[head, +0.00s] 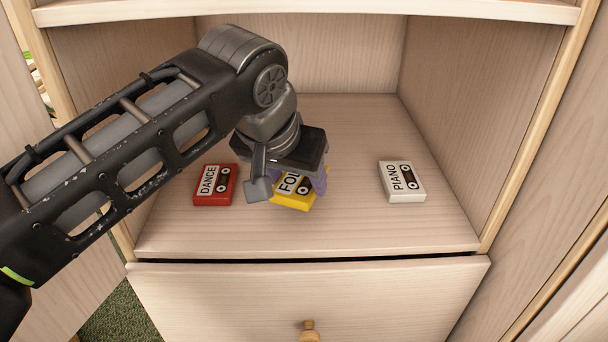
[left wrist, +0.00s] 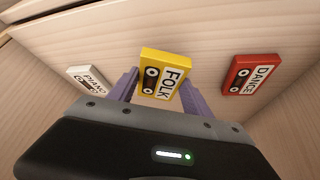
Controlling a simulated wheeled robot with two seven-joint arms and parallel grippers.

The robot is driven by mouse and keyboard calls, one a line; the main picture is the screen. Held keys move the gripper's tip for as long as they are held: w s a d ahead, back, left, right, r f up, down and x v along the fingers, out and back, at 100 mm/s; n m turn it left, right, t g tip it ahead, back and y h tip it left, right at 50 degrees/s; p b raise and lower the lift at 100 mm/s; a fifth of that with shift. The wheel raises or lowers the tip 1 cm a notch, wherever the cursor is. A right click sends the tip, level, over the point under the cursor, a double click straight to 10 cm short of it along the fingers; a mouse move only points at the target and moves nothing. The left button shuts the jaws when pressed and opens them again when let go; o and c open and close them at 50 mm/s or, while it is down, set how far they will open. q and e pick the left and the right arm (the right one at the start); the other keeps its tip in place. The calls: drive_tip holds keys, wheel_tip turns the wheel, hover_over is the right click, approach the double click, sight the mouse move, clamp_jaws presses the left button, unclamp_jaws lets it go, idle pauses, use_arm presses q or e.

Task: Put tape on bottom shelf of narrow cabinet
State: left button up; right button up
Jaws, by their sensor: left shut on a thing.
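The yellow tape labelled FOLK (head: 293,193) is at the bottom shelf (head: 350,225) of the open cabinet, between the other two tapes. My left gripper (head: 298,184) reaches down from above and is shut on the yellow tape. In the left wrist view the yellow tape (left wrist: 164,74) sits between the purple fingers (left wrist: 160,90). Whether the tape touches the shelf is hard to tell. A red DANCE tape (head: 214,185) lies to its left and a white PIANO tape (head: 402,181) to its right. My right gripper is not in view.
A shelf board (head: 400,8) spans above the compartment, with side walls (head: 480,100) at both sides. A closed drawer with a wooden knob (head: 309,331) is below. The shelf is bare between the yellow and white tapes and behind them.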

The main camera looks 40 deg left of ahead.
sight(304, 178)
use_arm(q)
drive_tip(key=w, duration=0.3)
drive_tip(key=shift+w+a+f, duration=0.1)
drive_tip(key=shift+a, duration=0.3)
drive_tip(key=shift+w+f+b, duration=0.1)
drive_tip(key=shift+f+b, duration=0.5)
drive_tip(key=shift+b, duration=0.15)
drive_tip(key=shift+f+b, duration=0.45)
drive_tip(key=shift+f, duration=0.25)
drive_tip(key=o, duration=1.4)
drive_tip(key=shift+c, duration=0.2)
drive_tip(key=shift+r, duration=0.1)
